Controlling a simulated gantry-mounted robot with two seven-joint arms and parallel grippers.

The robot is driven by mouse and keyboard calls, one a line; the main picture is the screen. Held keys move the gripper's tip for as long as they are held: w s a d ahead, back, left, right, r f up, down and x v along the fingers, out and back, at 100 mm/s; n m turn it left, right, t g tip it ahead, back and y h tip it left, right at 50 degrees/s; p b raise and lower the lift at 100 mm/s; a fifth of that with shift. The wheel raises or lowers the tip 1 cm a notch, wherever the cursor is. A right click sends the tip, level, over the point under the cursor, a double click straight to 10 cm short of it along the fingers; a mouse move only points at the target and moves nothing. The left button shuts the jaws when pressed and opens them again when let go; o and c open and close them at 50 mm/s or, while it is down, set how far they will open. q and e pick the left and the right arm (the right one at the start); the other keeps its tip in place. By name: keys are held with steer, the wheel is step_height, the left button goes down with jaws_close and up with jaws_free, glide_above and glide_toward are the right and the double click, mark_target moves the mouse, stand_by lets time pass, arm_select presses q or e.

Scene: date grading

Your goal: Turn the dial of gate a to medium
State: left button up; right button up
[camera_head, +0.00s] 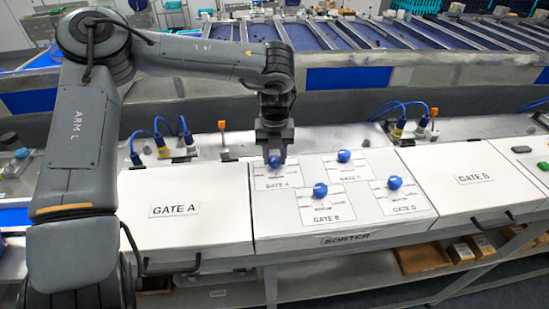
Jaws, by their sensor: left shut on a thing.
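The gate A dial (275,161) is a blue knob on a labelled plate at the upper left of the white sorter panel (290,229). My left gripper (275,158) points straight down over it and is shut on it, with the fingers on either side of the knob. The fingers hide part of the knob, and the setting it points to is too small to tell. The printed label GATE A (277,184) shows just below the knob. My right gripper is not in view.
Three other blue dials stand close by: gate B (320,190), gate C (344,156) and gate D (395,183). White covers marked GATE A (176,211) and GATE B (473,180) flank the panel. Blue cables (161,137) rise behind. A conveyor bed (400,38) runs along the back.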

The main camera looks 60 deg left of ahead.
arm_select(q)
steer(key=n+b, duration=0.1)
steer(key=n, duration=0.4)
steer(key=shift+b, duration=0.4)
steer(key=shift+n+b, duration=0.4)
steer(key=shift+n, duration=1.1)
steer(key=o, duration=1)
steer(key=shift+o, duration=0.2)
steer(key=shift+r, duration=0.1)
